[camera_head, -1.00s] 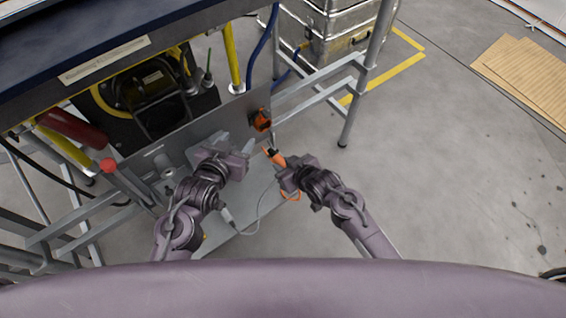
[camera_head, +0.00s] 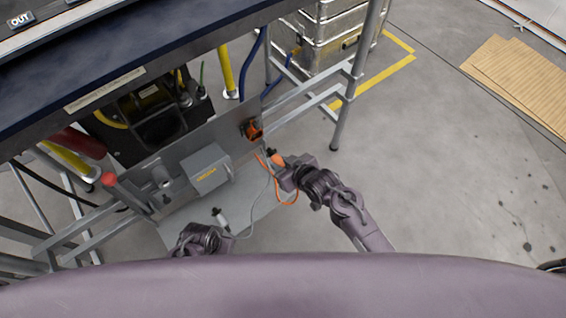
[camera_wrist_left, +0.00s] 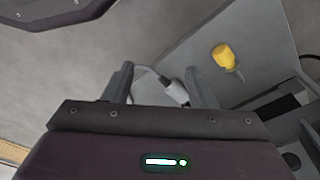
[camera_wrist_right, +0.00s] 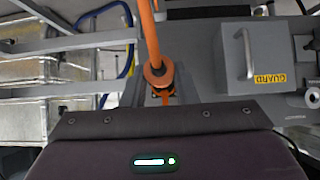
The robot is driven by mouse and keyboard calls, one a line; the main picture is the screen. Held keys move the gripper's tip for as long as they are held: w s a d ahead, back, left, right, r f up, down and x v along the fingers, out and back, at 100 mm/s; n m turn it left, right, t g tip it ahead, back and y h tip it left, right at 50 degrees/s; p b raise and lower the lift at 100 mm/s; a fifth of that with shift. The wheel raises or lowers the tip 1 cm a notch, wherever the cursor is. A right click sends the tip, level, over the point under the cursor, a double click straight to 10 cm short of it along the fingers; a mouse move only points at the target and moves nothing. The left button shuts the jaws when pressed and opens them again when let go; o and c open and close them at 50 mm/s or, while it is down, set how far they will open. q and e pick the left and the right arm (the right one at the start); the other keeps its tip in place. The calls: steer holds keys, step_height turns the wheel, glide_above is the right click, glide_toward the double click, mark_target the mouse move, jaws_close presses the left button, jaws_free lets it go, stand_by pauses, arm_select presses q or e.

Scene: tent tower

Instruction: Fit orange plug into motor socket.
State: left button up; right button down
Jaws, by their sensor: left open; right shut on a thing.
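The orange plug (camera_head: 277,159) has a dark end and is in the jaws of my right gripper (camera_head: 283,170). My left gripper (camera_wrist_left: 160,82) is open near the bottom of the head view. A pale grey connector on a thin cable (camera_wrist_left: 173,91) shows beyond its fingers, apparently not held.
A grey guard box (camera_head: 207,170) with a yellow label stands left of the socket. A red-topped lever (camera_head: 109,180) is farther left. The frame's metal leg (camera_head: 346,105) and metal cases (camera_head: 325,35) are at upper right.

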mark_target(270, 150)
steer(key=shift+r+p, duration=0.1)
steer(key=shift+p, duration=0.3)
steer(key=shift+w+a+b, duration=0.45)
steer(key=shift+w+a, duration=0.05)
steer(key=shift+w, duration=0.2)
steer(key=shift+w+a+f+b, duration=0.2)
steer(key=shift+w+a+b, duration=0.1)
steer(key=shift+w+a, duration=0.25)
steer(key=shift+w+a+b, duration=0.35)
steer(key=shift+w+a, duration=0.15)
steer(key=shift+w, duration=0.4)
arm_select(q)
steer(key=r, duration=0.3)
steer(key=d+r, duration=0.1)
steer(key=shift+w+r, duration=0.3)
steer(key=shift+r, duration=0.1)
arm_select(e)
steer(key=shift+w+a+r, duration=0.1)
steer(key=shift+w+a, duration=0.05)
steer(key=shift+w, duration=0.05)
arm_select(q)
steer(key=shift+r+p, duration=0.75)
steer(key=shift+r, duration=0.05)
steer(key=shift+f+b, duration=0.7)
steer(key=shift+b, duration=0.05)
arm_select(e)
steer(key=shift+w+a, duration=0.75)
steer(key=shift+w, duration=0.3)
